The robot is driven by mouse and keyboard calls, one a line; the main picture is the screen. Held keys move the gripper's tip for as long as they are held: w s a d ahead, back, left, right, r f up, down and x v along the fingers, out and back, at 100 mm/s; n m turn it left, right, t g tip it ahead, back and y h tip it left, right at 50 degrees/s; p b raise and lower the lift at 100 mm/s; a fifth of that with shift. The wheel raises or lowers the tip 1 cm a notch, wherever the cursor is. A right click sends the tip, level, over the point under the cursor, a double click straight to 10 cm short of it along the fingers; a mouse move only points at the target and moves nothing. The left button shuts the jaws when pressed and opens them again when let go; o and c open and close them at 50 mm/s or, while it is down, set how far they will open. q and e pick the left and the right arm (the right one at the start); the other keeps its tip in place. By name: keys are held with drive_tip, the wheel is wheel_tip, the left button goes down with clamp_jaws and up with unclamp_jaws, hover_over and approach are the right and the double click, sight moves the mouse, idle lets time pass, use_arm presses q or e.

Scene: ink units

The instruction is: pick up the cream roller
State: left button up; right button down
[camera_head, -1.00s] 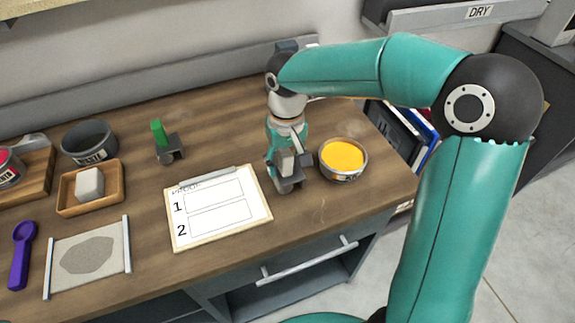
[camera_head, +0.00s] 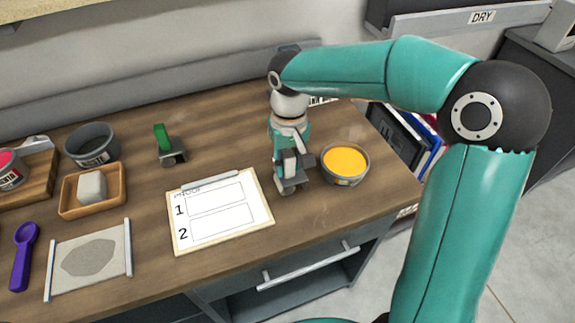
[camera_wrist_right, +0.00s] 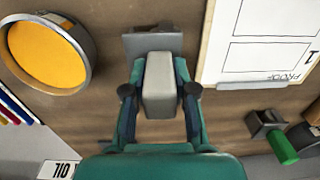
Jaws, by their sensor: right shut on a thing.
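The cream roller has a pale block handle and a grey bracket. It is between the fingers of my right gripper (camera_head: 288,160), just left of the yellow ink pot in the head view. In the right wrist view the fingers (camera_wrist_right: 160,92) press on both sides of the pale handle of the cream roller (camera_wrist_right: 159,75), with the grey bracket beyond it. The bracket is low over the table; I cannot tell for sure whether it touches. My left gripper is not in view.
The yellow ink pot (camera_head: 346,162) stands close on the right. A proof clipboard (camera_head: 222,208) lies to the left. A green roller (camera_head: 167,145) stands farther back. A wooden tray with a pale block (camera_head: 92,185), a dark pot (camera_head: 92,145) and a purple spoon (camera_head: 24,255) are at the left.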

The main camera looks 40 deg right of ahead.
wheel_tip(320, 180, up, 19)
drive_tip(key=p, duration=0.1)
drive_tip(key=shift+p, duration=0.35)
idle(0.4)
